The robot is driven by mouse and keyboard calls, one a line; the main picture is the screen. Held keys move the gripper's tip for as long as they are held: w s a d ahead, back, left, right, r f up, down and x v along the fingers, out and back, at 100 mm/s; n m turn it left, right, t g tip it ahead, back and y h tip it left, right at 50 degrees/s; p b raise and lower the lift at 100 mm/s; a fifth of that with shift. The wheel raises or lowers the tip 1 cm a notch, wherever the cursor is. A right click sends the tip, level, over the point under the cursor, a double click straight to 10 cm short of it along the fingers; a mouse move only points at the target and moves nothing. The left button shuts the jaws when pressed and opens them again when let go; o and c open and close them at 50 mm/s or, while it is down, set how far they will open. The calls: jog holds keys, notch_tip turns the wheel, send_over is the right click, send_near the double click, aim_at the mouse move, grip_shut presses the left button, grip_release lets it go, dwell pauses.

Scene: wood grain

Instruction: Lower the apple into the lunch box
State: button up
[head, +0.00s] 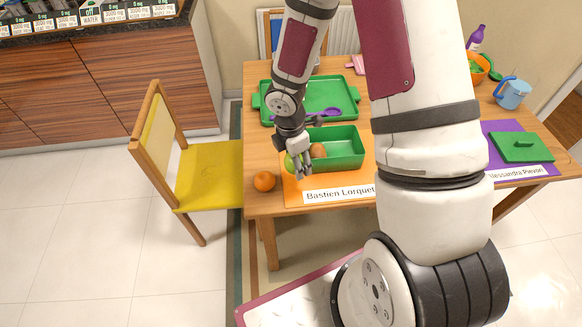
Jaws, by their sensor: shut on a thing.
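A green apple (290,163) is at my gripper (299,165), which is shut on it. My fingers hide part of the apple. The open green lunch box (347,150) stands on an orange placemat on the table. The apple and gripper show at the left end of the lunch box. I cannot tell how high the apple is above the table or whether it touches the box. A round brown item (318,151) shows in the left part of the box, partly behind my gripper.
An orange (264,181) lies left of the orange placemat (292,197). A green tray (345,97) with a purple utensil (333,112) is behind the box. A name card (338,193) is in front. A yellow chair (205,177) stands left. My arm hides the table's middle.

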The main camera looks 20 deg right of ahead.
jog(key=w+d+r+p, duration=0.2)
jog(key=d+r+p, duration=0.25)
jog(key=d, duration=0.35)
jog(key=b, duration=0.2)
send_over(343, 154)
jog(key=shift+a+r, duration=0.25)
jog(key=shift+a, duration=0.05)
jog(key=shift+f, duration=0.1)
jog(key=shift+f+b, duration=1.05)
jog(key=shift+f, duration=2.4)
jog(key=shift+f+b, duration=1.05)
jog(key=shift+f, duration=1.45)
